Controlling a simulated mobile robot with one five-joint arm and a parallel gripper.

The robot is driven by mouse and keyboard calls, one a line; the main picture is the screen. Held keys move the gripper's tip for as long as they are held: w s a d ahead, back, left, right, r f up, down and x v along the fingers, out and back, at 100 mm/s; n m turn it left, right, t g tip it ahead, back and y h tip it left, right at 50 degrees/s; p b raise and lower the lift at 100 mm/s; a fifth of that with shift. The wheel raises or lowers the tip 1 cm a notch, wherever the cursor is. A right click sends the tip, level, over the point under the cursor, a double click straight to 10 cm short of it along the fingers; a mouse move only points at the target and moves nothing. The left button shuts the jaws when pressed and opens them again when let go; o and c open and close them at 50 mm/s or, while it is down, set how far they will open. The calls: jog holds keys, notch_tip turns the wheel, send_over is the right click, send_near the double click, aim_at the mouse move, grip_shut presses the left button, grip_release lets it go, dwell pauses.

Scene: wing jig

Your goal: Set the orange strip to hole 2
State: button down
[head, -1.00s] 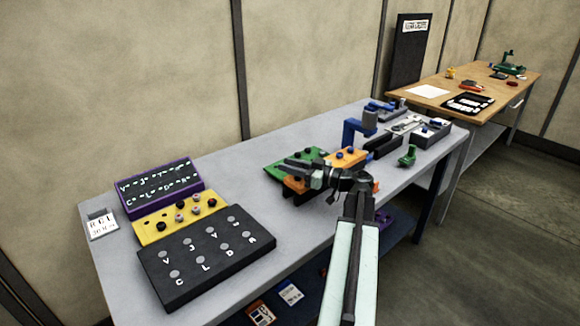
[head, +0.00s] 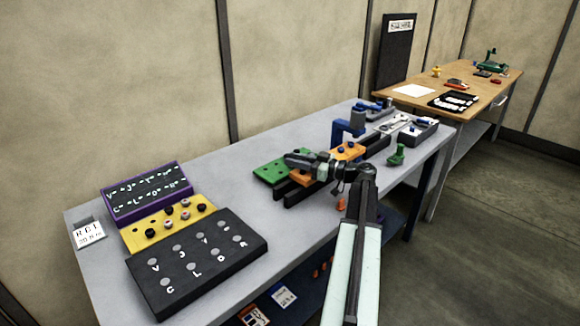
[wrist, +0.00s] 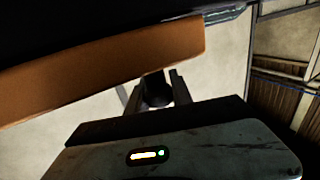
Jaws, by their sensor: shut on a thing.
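The orange strip (head: 347,153) lies along the black rails on the grey table, beside the green plate (head: 268,173). My gripper (head: 300,160) is over the strip's near-left part and hides its middle. Dark blue knobs show on the strip's far part. In the wrist view the orange strip (wrist: 110,70) crosses the upper left. My gripper (wrist: 157,88) there has its two dark fingers on either side of a dark round knob (wrist: 157,94), and is shut on it. Whether the knob sits in the strip, and the hole numbers, I cannot make out.
Black rails (head: 293,194) run under the strip. A blue bracket (head: 345,131) stands just behind, and a green clamp (head: 397,156) is at right. A yellow block (head: 168,224) and black lettered board (head: 195,265) are at left. Bare table lies between.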

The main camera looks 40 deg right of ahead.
jog(key=d, duration=0.3)
jog(key=shift+d, duration=0.15)
jog(key=shift+a, duration=0.2)
jog(key=c, duration=1.1)
grip_release()
